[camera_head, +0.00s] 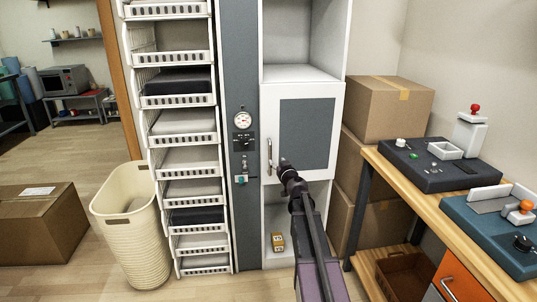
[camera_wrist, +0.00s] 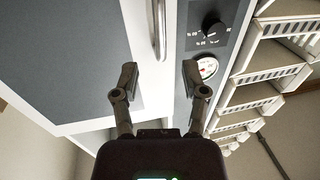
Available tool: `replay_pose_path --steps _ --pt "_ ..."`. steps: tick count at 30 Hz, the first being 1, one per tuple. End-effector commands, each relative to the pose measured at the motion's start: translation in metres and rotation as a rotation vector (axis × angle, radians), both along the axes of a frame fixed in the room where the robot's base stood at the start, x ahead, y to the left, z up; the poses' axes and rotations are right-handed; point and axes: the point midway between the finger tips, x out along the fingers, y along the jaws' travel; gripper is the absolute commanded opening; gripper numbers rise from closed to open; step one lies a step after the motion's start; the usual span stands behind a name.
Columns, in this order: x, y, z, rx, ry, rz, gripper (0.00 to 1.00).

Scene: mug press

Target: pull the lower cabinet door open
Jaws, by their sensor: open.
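The lower cabinet door (camera_head: 307,130) is white with a grey panel, and it looks shut. Its upright metal handle (camera_head: 269,157) is on the door's left edge. In the wrist view, the handle (camera_wrist: 159,30) shows at the top, between the lines of the two fingers and beyond their tips. My gripper (camera_head: 284,163) is in front of the door, just right of the handle in the head view. In the wrist view my gripper (camera_wrist: 160,74) is open, with nothing between its fingers. The handle's far end is cut off there.
An open compartment above the door is empty; one below holds a small yellow box (camera_head: 277,242). A grey panel with a gauge (camera_head: 243,120) and a rack of white trays (camera_head: 184,160) stand left. Cardboard boxes (camera_head: 390,108) and a workbench (camera_head: 440,200) stand close on the right.

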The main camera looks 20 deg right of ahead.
Motion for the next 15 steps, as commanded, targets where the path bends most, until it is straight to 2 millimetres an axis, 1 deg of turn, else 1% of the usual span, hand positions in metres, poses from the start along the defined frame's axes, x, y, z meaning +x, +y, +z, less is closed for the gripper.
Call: replay_pose_path --steps 1,3,9,15 --pt "0.012 -0.002 0.000 0.000 0.000 0.000 0.57" --pt "0.023 -0.003 0.000 0.000 0.000 0.000 0.57" --pt "0.054 -0.005 0.000 0.000 0.000 0.001 0.57" --pt "0.078 -0.008 0.000 0.000 0.000 0.000 0.57"
